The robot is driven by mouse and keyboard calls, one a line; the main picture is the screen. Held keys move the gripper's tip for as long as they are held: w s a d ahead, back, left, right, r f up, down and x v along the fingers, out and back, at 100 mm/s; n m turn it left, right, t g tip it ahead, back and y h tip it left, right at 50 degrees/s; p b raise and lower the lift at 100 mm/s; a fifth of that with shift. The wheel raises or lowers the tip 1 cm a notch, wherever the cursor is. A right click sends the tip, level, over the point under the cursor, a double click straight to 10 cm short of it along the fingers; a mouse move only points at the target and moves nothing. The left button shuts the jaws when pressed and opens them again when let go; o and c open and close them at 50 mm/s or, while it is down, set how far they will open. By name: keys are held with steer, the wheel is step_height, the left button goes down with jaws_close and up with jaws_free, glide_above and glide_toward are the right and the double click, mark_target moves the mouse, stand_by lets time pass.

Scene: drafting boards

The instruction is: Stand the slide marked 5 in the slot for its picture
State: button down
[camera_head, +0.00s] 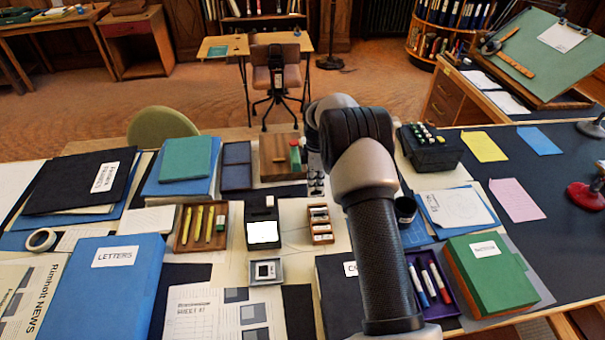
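A small pale grey tray (252,272) on the near middle of the table holds a white-framed slide (266,271) with a dark picture; no number on it is readable. Behind it stands a black box with a bright white screen (263,232). To its right, a small wooden rack (320,238) has several slots with pale pieces in them; their markings are too small to read. My arm rises over the table right of the rack. My gripper is largely hidden behind my own arm links, and its fingers cannot be made out.
A wooden tray with several yellow sticks (201,227), a blue LETTERS folder (108,288) and a printed sheet (215,315) lie left. A purple marker tray (446,309) and green box (492,275) stand right. A wooden box (274,160) is behind. The table is crowded.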

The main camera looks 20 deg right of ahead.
steer(key=shift+d+f, duration=0.45)
steer(key=shift+f, duration=0.15)
steer(key=shift+f+b, duration=1.9)
steer(key=shift+f, duration=1.2)
steer(key=c, duration=1.7)
jaws_free()
steer(key=shift+r, duration=0.1)
step_height(320, 180, up, 12)
steer(key=shift+f, duration=0.1)
